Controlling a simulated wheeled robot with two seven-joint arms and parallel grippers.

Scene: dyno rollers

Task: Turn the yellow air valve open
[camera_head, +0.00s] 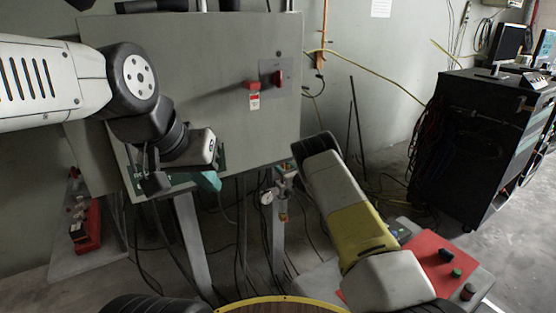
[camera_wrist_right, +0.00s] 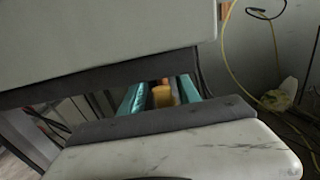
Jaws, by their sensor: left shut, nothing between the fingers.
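The yellow valve (camera_wrist_right: 162,96) shows in the right wrist view as a small yellow cylinder with an orange part behind it. My right gripper (camera_wrist_right: 160,94) has its two teal fingers apart, one on each side of the valve in the picture; I cannot tell if they touch it. In the head view, a small yellow part (camera_head: 283,217) shows on the air fitting beside a round gauge (camera_head: 267,197). My right arm reaches up there, and its fingers are hard to make out. My left gripper (camera_head: 211,182) is shut and empty in front of the grey cabinet.
The grey cabinet (camera_head: 200,60) with red switches (camera_head: 277,78) stands behind both arms. Loose cables hang below it. A red panel with buttons (camera_head: 430,255) lies low at right, and a black cart (camera_head: 470,140) stands further right. Red equipment (camera_head: 88,228) is at left.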

